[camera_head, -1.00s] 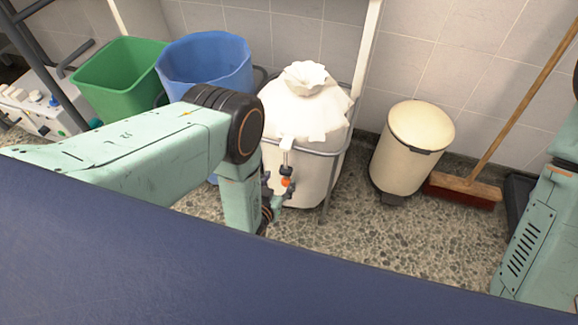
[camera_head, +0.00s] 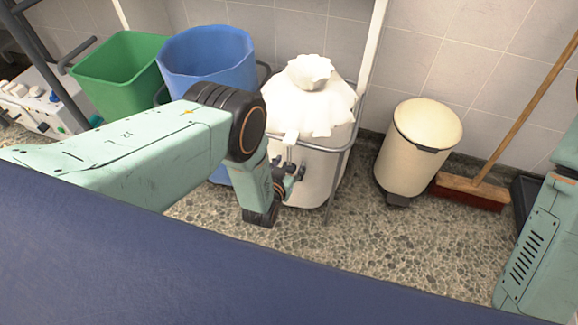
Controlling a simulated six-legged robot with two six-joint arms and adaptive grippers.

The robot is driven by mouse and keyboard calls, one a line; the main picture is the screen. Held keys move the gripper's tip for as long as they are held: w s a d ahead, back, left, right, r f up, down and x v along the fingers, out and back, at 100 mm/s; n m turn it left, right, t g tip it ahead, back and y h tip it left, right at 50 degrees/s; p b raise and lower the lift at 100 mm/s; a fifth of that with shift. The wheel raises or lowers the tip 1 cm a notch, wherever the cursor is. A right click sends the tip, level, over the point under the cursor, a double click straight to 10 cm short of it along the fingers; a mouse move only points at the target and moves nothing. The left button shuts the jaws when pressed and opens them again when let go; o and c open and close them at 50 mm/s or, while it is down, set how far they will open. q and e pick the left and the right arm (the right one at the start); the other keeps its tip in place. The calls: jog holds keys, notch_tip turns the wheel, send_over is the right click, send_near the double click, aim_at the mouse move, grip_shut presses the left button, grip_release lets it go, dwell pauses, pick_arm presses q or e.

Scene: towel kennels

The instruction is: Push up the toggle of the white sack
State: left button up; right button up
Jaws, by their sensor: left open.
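The white sack (camera_head: 318,110) hangs in a grey metal frame (camera_head: 337,149) by the tiled wall, its top gathered into a ruffled knot. A white strap (camera_head: 290,139) hangs down its front, with a thin dark cord below it. My left gripper (camera_head: 291,171) is open in front of the sack, close to the lower end of the cord. I cannot tell whether it touches the cord or sack. The toggle is not distinguishable now; the gripper likely hides it. My right gripper is out of view; only part of my right arm shows at the right edge.
A blue bin (camera_head: 208,62) and a green bin (camera_head: 120,72) stand left of the sack. A cream pedal bin (camera_head: 420,150) stands to its right, then a broom (camera_head: 470,191). Speckled floor (camera_head: 370,240) in front is clear.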

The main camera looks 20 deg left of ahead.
pick_arm(q)
jog(key=shift+c, duration=0.3)
grip_shut()
dwell(0.4)
